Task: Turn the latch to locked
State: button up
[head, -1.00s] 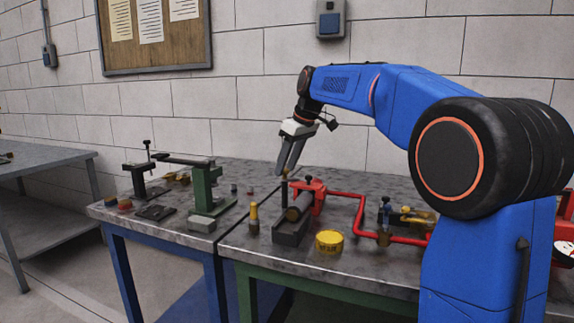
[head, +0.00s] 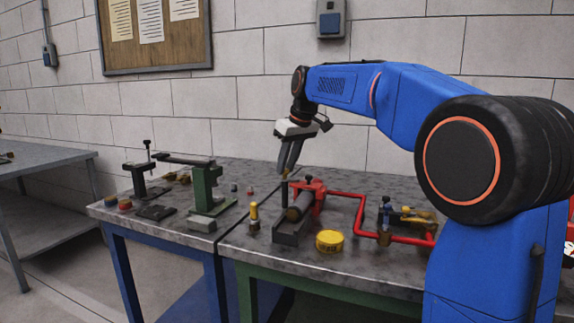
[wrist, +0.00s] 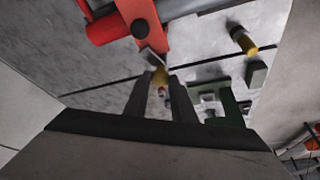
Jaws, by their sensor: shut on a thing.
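My gripper (head: 285,171) points down at the top of a dark upright post (head: 284,190) beside the red clamp (head: 308,187). The fingers partly hide the piece, and I cannot read the latch's position.
A yellow round tin (head: 329,241) and a yellow-topped peg (head: 254,216) stand near the clamp. Red piping (head: 358,215) runs to the right. A green stand (head: 205,188) is on the left table. A wall is behind.

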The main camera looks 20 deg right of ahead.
jog(key=shift+a+m+t+h, duration=0.15)
jog(key=shift+m+h, duration=0.15)
jog(key=shift+m, duration=0.5)
jog(key=shift+m+t+h, duration=0.15)
jog(key=shift+m+h, duration=0.15)
jog(key=shift+m, duration=0.5)
jog(key=o, duration=1)
jog(key=shift+s+r, duration=0.1)
jog(key=v, duration=1.7)
jog(key=shift+a+r, duration=0.1)
jog(key=shift+a, duration=0.05)
jog(key=shift+s, duration=0.1)
